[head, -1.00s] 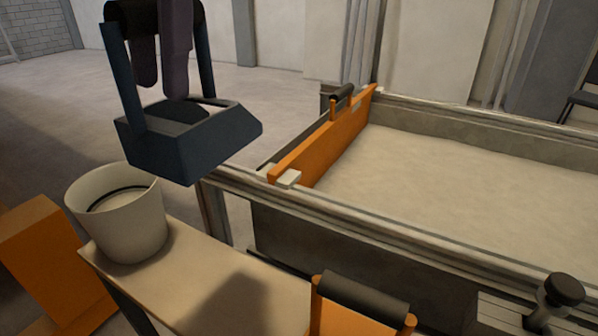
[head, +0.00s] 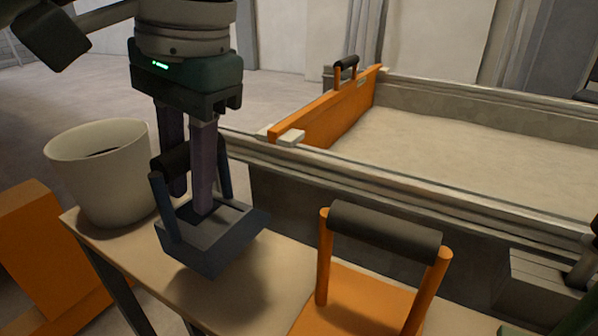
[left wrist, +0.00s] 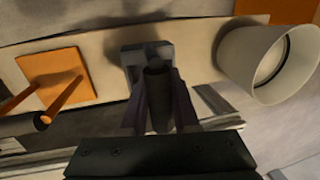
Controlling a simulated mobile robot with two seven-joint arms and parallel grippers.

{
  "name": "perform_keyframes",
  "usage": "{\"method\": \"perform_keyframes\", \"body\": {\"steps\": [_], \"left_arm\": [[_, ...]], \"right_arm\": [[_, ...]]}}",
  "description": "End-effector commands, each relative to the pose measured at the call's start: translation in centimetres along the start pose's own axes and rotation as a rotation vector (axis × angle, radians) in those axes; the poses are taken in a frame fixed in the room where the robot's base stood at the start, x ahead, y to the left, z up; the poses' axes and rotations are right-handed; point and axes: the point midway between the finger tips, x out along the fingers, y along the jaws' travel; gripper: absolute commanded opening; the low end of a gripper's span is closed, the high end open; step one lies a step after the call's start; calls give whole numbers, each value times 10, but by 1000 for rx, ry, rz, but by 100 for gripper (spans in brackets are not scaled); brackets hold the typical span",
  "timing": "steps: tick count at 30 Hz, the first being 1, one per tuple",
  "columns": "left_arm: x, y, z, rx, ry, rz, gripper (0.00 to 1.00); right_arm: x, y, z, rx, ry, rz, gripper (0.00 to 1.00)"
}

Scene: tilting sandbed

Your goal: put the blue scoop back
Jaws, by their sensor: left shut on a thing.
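The blue scoop (head: 238,238) is a dark blue-grey box with side arms and a black bar handle. My left gripper (head: 188,195) is shut on that handle and points down. The scoop hangs nearly level over the narrow wooden bench (head: 185,292), between the white bucket and the orange handled tool. It is low, and I cannot tell whether it touches the bench. In the left wrist view the scoop (left wrist: 136,56) lies beyond its black handle, which is between the fingers of my left gripper (left wrist: 158,92). My right gripper is not identifiable.
The white bucket (head: 100,180) stands left of the scoop at the bench end. The orange tool (head: 355,305) with its black handle stands to the right. The sandbed (head: 470,170), with an orange board (head: 325,115) across it, lies behind. An orange block (head: 35,240) is far left.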

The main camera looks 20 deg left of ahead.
Motion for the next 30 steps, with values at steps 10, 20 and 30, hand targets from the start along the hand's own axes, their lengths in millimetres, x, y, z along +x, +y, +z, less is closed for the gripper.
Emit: {"method": "perform_keyframes", "body": {"steps": [10,20,30], "left_arm": [[38,7,-1,-2,0,0,0],[41,8,-1,-1,1,-1,0],[40,8,-1,-1,0,0,59]], "right_arm": [[10,-1,3,0,-1,-1,50],[14,-1,5,0,-1,-1,50],[13,-1,5,0,-2,-1,50]]}}
